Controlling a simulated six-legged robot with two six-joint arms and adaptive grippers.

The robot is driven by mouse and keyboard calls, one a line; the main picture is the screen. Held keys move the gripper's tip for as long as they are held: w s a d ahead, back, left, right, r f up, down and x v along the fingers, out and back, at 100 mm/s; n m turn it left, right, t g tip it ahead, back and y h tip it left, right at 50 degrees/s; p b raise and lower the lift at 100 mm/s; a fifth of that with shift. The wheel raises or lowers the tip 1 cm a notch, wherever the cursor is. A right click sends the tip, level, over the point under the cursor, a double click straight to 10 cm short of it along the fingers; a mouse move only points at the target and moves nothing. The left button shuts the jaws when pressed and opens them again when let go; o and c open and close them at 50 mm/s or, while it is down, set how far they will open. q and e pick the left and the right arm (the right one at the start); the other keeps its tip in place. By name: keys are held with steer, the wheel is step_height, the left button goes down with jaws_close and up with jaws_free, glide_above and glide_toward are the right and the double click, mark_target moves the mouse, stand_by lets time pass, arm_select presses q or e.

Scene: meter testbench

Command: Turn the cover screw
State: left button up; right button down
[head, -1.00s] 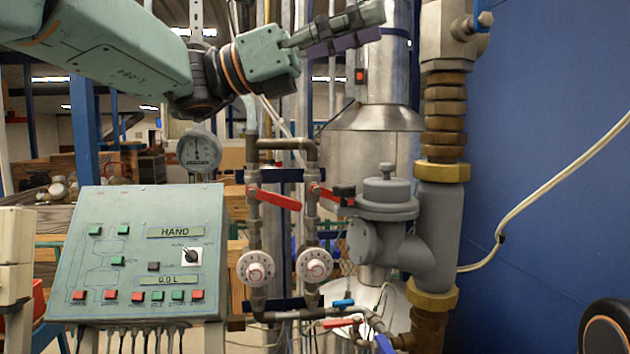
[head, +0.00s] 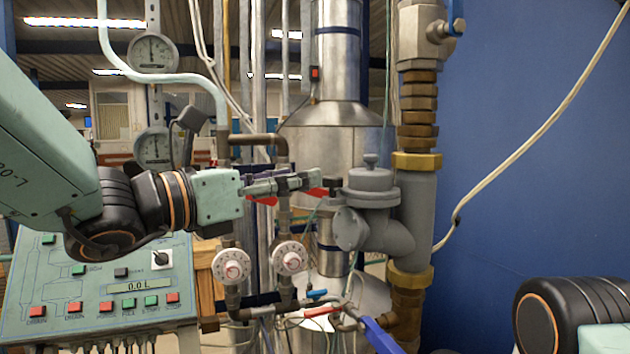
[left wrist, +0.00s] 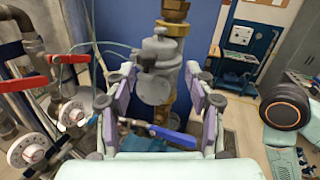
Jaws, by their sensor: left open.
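The grey meter body (head: 385,232) stands on the vertical pipe, with a round cover (head: 370,181) and a small knob-like screw (head: 370,160) on top. The meter also shows in the left wrist view (left wrist: 154,88), with the screw (left wrist: 160,32) upright on its cover. My left gripper (head: 318,180) points right, its tips just left of the cover in the picture and apart from the screw. In the left wrist view its open fingers (left wrist: 160,98) frame the meter, with nothing held. My right gripper is not in view; only part of my right arm shows at lower right.
Red valve handles (head: 262,200) and two white dials (head: 290,258) sit on the pipes below my left gripper. A blue lever (head: 380,335) is below the meter. The control panel (head: 90,290) is at lower left. The blue wall (head: 520,150) side is mostly free, apart from a cable.

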mark_target(326, 180)
arm_select(q)
steer(key=w+f+b, duration=0.1)
steer(key=w+d+y+b, duration=0.1)
steer(key=b, duration=0.1)
steer(key=shift+w+f+m+t, duration=0.3)
steer(key=shift+w+f, duration=0.05)
steer(key=shift+b+x, duration=0.4)
steer(key=shift+x, duration=0.75)
steer(key=shift+w+d+f+b, duration=0.15)
steer(key=shift+w+d+b, duration=0.15)
steer(key=shift+w+b, duration=0.65)
steer(key=shift+s+d+b, duration=0.15)
steer(key=shift+d+b, duration=0.1)
steer(key=shift+b, duration=0.75)
steer(key=shift+s+d+b, duration=0.1)
steer(key=shift+s+b, duration=0.1)
steer(key=shift+b, duration=0.5)
steer(key=shift+w+b, duration=0.1)
steer(key=shift+b, duration=0.3)
steer(key=shift+w+d+b, duration=0.3)
steer(key=shift+w+b, duration=0.25)
steer(key=shift+b, duration=0.65)
steer(key=shift+s+r, duration=0.3)
steer(key=shift+r, duration=0.1)
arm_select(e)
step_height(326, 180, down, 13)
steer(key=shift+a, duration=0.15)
